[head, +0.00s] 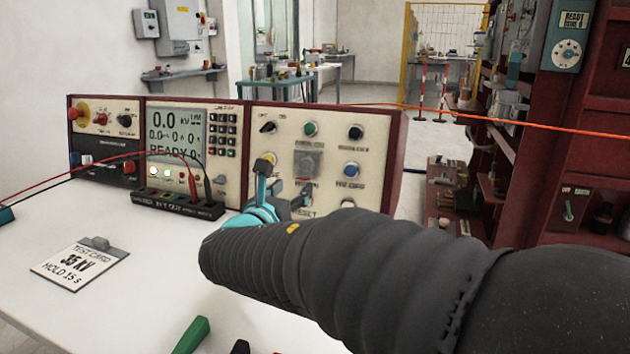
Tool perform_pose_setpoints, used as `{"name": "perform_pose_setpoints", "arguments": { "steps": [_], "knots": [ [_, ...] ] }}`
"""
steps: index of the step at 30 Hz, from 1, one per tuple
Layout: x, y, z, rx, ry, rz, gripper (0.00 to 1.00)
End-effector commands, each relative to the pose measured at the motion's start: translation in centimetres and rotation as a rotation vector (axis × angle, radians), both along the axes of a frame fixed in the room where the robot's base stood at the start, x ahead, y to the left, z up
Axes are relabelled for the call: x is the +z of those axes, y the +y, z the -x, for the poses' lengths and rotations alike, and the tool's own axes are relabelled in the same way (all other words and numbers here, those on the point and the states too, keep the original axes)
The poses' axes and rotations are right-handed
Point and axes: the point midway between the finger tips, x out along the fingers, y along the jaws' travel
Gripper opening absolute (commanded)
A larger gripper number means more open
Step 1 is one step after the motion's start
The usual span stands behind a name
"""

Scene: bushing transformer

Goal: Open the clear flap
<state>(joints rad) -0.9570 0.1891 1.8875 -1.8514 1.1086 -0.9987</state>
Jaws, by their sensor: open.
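The clear flap (308,160) is a greyish see-through square on the right-hand section of the control panel (375,185). It looks shut over a round button, whose shape shows faintly behind it. My gripper (284,178) is open and empty, in front of the panel just below and left of the flap. Its teal and dark fingers point toward the panel. One fingertip shows left of the flap and the other just under it. I cannot tell whether either touches the flap. My dark sleeved arm hides the panel's lower right part.
Other knobs and buttons, including a blue one (351,170), surround the flap. A black terminal strip (178,205) with test leads stands left of my gripper. A test card (80,266) lies on the white bench (130,310). A green handle (192,335) shows at the front edge.

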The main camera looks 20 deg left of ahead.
Motion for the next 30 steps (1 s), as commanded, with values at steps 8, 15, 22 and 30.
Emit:
{"name": "perform_pose_setpoints", "arguments": {
  "steps": [8,15,22,30],
  "knots": [
    [0.0,-0.3,-3.7,-0.001,0.000,0.001,0.54],
    [0.0,-0.4,-4.5,0.000,0.001,0.000,0.54],
    [0.0,-0.4,-4.4,0.000,0.001,0.000,0.44],
    [0.0,-0.4,-4.4,0.000,0.001,0.000,0.00]
  ]
}}
